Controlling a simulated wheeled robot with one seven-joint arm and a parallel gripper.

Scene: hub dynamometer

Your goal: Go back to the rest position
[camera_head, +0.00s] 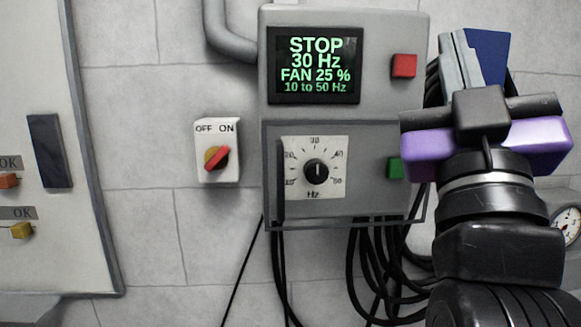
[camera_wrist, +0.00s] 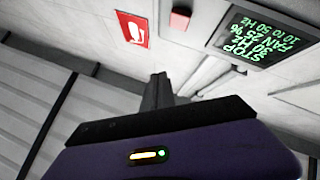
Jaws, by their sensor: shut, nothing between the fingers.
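My gripper (camera_head: 456,50) is at the upper right in the head view, at the end of my black and purple arm. It is in front of the right side of the grey control box (camera_head: 384,22) and hides part of what is behind it. In the wrist view my gripper's fingers (camera_wrist: 158,90) are together with nothing between them. They point toward the wall, and no contact with anything shows.
The box has a display (camera_head: 314,64) reading STOP, 30 Hz, FAN 25 %, a red button (camera_head: 404,66), a green button (camera_head: 395,168) and a dial (camera_head: 316,172). An OFF/ON switch (camera_head: 217,158) is left of it. Cables (camera_head: 365,265) hang below. A red sign (camera_wrist: 133,29) shows in the wrist view.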

